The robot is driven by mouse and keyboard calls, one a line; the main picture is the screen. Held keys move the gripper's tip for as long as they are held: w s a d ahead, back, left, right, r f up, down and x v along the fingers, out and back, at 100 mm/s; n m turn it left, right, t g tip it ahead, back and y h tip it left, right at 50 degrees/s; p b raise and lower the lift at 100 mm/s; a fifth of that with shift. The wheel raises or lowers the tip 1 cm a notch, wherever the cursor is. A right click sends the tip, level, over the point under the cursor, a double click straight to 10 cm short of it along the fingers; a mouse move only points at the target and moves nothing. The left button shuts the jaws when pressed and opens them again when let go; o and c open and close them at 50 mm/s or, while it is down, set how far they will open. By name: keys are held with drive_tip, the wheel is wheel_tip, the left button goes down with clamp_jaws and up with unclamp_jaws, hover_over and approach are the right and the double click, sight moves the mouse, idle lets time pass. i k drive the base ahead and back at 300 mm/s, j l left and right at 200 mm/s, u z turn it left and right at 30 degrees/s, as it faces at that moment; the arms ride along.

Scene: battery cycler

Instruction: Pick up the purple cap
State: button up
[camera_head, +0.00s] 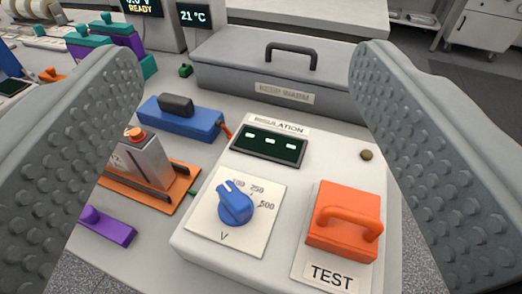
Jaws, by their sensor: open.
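A small purple piece with a rounded knob (110,228), which looks like the purple cap, lies on the light bench at the lower left. It is close beside the inner edge of my left finger in the picture, and its left end may be partly hidden by that finger. My gripper (248,60) is open, with its two grey, dimpled fingers wide apart at the left and right of the view. Nothing is held between them.
A white insulation tester with a blue dial (236,205) and an orange TEST handle (343,222) fills the lower middle. An orange tray (187,180) holds a grey cell. Behind are a blue block (190,122), a grey lidded box (220,65) and purple-teal clamps (122,35).

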sight(117, 232)
drive_tip(key=u, duration=0.75)
drive_tip(key=k+j, duration=0.05)
drive_tip(key=j, duration=0.05)
